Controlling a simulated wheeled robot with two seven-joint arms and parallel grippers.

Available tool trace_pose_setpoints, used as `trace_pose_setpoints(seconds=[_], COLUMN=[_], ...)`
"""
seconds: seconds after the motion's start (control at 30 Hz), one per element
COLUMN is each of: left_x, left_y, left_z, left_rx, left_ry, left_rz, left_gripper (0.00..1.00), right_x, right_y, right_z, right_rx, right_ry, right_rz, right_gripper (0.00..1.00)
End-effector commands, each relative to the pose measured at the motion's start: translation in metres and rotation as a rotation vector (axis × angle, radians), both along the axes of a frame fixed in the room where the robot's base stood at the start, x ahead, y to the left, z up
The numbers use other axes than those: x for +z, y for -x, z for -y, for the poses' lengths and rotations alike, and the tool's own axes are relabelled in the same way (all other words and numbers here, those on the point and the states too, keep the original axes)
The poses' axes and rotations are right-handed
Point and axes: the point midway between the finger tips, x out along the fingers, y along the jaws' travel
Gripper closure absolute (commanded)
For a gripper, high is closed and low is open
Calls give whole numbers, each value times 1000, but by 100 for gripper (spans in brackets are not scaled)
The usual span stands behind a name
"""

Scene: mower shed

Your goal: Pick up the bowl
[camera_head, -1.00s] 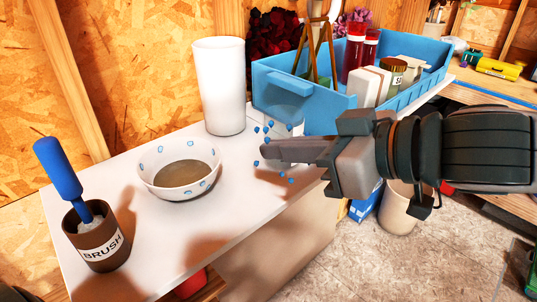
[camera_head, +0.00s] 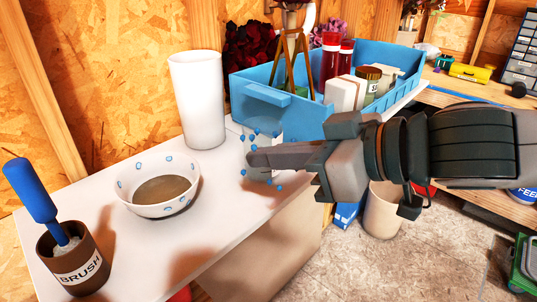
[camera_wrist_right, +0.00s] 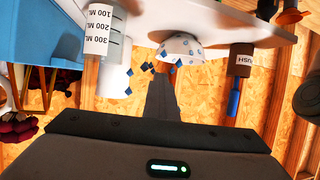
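The bowl (camera_head: 160,210) is white with blue marks around its wall and a brown inside. It stands upright on the white tabletop, between the brush pot and the tall white container. In the right wrist view the bowl (camera_wrist_right: 181,42) shows upside down, ahead of the fingers. My right gripper (camera_head: 250,158) is above the table, right of the bowl and clear of it. Its fingers look closed together, also in the wrist view (camera_wrist_right: 161,76). Small blue marks, perhaps on a clear vessel, surround the fingertips; whether they touch is unclear. My left gripper is out of view.
A brown pot (camera_head: 76,266) labelled BRUSH holds a blue-handled brush front left. A tall white container (camera_head: 197,100) stands behind the bowl. A blue tray (camera_head: 250,97) with bottles and boxes stands behind my right gripper.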

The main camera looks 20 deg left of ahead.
Motion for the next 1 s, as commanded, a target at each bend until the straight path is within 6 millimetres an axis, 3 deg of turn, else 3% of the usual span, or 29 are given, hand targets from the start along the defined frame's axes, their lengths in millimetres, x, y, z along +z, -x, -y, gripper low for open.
trace_pose_setpoints(seconds=[0.03,0.3,0.37,1.0], left_x=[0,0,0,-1], left_y=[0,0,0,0], left_z=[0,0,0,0], left_rx=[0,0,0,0], left_ry=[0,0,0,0], left_rz=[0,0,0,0], left_gripper=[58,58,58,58], right_x=[-1,-1,-1,2], right_y=[0,0,0,1], right_z=[0,0,0,5], right_rx=[0,0,0,0], right_ry=[3,1,1,0], right_rz=[-2,0,0,2], right_gripper=[95,30,20,20])
